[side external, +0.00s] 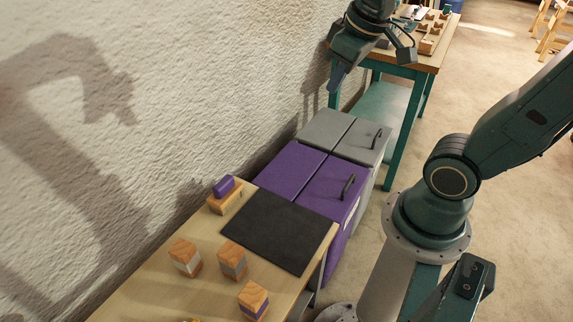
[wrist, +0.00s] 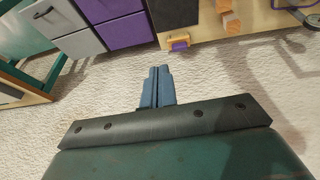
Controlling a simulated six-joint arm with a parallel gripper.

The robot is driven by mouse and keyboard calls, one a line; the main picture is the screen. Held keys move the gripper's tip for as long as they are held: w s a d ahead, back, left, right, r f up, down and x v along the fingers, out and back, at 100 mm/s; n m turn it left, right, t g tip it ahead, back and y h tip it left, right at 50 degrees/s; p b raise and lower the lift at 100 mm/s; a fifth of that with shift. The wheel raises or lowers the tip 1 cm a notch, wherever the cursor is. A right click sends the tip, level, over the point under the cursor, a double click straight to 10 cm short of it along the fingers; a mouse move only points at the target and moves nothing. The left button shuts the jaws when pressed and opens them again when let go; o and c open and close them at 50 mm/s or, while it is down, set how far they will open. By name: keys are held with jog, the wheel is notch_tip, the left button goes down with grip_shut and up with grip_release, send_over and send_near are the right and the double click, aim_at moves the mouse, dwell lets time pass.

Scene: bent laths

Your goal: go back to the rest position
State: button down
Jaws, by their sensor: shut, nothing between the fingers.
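My gripper (side external: 337,79) hangs at the top of the side view, high above the grey cabinet and beside the wall. In the wrist view its two blue fingers (wrist: 158,86) lie side by side, shut, with nothing between them. The fingers touch nothing that I can see.
A wooden table (side external: 180,290) bears a black mat (side external: 278,231), several wood blocks (side external: 233,261) and a purple block (side external: 223,186) on a wooden base. Purple (side external: 290,172) and grey (side external: 326,130) cabinets stand beyond it. A green-legged workbench (side external: 399,122) with clutter stands at the back.

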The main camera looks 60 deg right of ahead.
jog(key=s+a+r+t, duration=0.1)
jog(key=s+a, duration=0.3)
jog(key=s, duration=0.2)
jog(key=shift+t+y, duration=0.3)
jog(key=shift+y, duration=0.1)
dwell(0.7)
